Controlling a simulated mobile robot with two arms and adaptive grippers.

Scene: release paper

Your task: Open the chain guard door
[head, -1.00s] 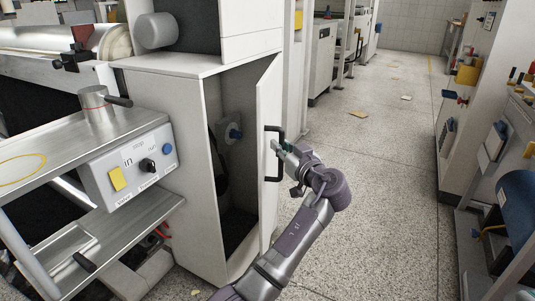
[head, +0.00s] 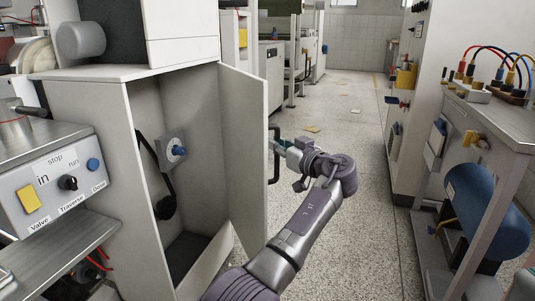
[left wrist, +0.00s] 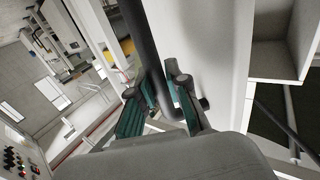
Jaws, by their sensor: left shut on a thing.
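The white chain guard door (head: 243,150) is swung out from its cabinet in the head view, with the inside open to view. Its black bar handle (head: 273,170) is on the door's outer side. My left gripper (head: 281,146) is shut on the handle, and its arm reaches in from the bottom. In the left wrist view, the green-padded fingers of my left gripper (left wrist: 158,98) are on both sides of the dark handle (left wrist: 145,45), next to the pale door (left wrist: 210,60). My right gripper is not in view.
The cabinet (head: 95,120) holds a grey plate with a blue knob (head: 179,150) and a dark chain or belt part. A control box (head: 50,185) stands at left. A bench (head: 505,115) with a blue cylinder (head: 485,205) stands at right.

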